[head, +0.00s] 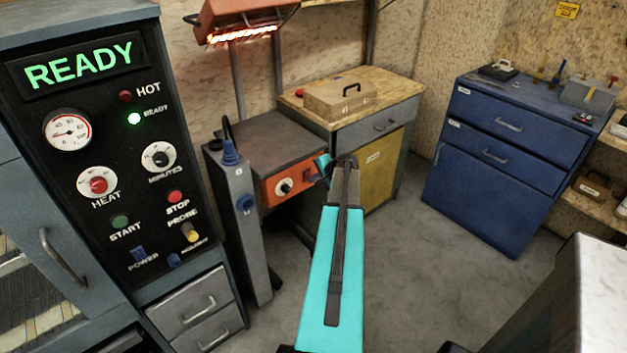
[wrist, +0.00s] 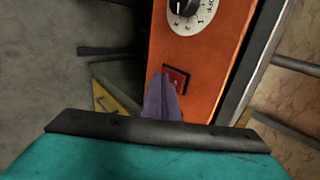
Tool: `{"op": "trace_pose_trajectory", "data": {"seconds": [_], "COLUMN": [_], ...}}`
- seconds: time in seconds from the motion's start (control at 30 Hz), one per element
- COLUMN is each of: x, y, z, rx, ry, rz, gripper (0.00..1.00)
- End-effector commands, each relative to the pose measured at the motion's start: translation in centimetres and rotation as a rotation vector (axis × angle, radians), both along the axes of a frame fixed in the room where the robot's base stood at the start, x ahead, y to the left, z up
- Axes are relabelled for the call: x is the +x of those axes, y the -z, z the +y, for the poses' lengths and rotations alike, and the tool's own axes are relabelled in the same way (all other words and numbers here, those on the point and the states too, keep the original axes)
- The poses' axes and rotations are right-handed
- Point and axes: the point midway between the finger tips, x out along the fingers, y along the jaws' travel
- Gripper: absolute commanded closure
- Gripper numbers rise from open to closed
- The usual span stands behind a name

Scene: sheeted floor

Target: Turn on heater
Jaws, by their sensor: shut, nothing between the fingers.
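The heater (head: 243,20) is an orange hood on a post at the top of the head view, with its bars glowing orange-red. Below it is an orange control panel (head: 283,188) on a grey-topped unit. In the wrist view the panel (wrist: 208,55) carries a black dial (wrist: 185,5) with a white scale and a red rocker switch (wrist: 178,77) in a dark frame. My gripper (wrist: 164,78) is shut and empty, its purple fingertips at the switch and covering its left part. I cannot tell whether they touch it. In the head view my gripper (head: 314,179) is partly hidden by my arm.
A grey cabinet panel (head: 115,65) with a green READY display stands at the left. A narrow grey post (head: 241,240) with blue plugs stands left of the heater panel. A wooden-topped cabinet (head: 410,90) and a blue drawer cabinet (head: 505,160) stand behind. The floor between is clear.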

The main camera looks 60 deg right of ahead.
Motion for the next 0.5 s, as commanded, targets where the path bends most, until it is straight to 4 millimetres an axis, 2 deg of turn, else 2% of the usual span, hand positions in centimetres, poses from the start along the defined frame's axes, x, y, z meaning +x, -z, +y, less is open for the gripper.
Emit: {"op": "trace_pose_trajectory", "data": {"seconds": [0.5], "x": [0.2], "y": [-1.5], "z": [0.1], "rx": [-0.001], "ry": [-0.004], "rz": [0.0], "gripper": [1.0]}}
